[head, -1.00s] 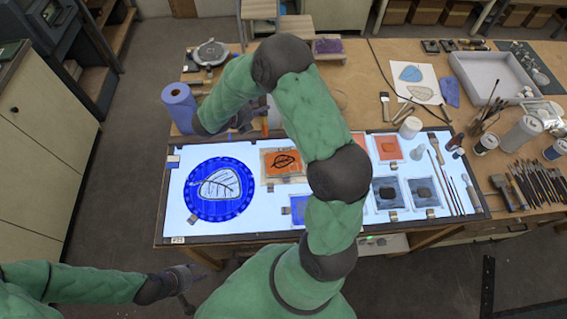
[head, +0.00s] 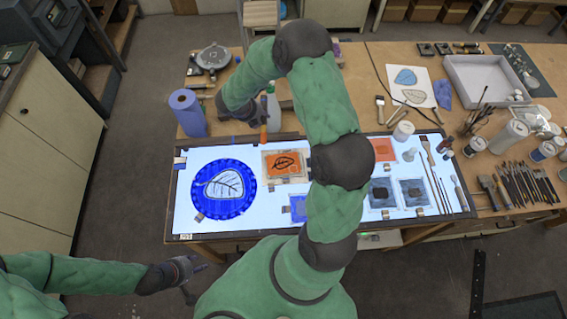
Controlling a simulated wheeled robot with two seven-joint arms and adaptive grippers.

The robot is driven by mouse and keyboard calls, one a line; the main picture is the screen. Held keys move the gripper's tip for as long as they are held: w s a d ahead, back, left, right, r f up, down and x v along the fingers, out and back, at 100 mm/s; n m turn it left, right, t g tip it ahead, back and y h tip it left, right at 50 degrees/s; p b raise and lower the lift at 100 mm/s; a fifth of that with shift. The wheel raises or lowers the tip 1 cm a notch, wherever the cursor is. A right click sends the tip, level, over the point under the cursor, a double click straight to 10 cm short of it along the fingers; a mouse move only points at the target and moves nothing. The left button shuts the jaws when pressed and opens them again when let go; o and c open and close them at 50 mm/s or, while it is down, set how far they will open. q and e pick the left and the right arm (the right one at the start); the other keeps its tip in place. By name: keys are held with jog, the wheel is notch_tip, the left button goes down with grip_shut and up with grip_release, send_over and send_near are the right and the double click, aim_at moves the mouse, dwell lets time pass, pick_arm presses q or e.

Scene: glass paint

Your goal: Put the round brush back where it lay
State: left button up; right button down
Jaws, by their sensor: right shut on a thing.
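My right arm reaches up and bends over to the left. Its gripper (head: 251,116) is small and partly hidden at the table's left part, above the back edge of the lit panel (head: 215,226). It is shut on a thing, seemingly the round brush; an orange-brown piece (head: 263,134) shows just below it. The brush's shape cannot be made out clearly. My left gripper (head: 190,275) hangs low at the left, in front of the table and away from the panel; whether it is open is unclear. Several thin brushes (head: 438,186) lie on the panel's right part.
A blue paper roll (head: 187,113) and a spray bottle (head: 273,108) stand close to my right gripper. A round blue leaf piece (head: 206,205) and an orange leaf tile (head: 284,163) lie on the panel. More brushes (head: 526,182) lie at the right. My right arm hides the panel's middle.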

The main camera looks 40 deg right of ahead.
jog(key=shift+d+y, duration=0.1)
jog(key=shift+y, duration=0.7)
jog(key=shift+n, duration=0.3)
jog(key=shift+y, duration=0.5)
jog(key=shift+n+g+y, duration=0.5)
jog(key=shift+g+y, duration=0.1)
jog(key=shift+y, duration=1.1)
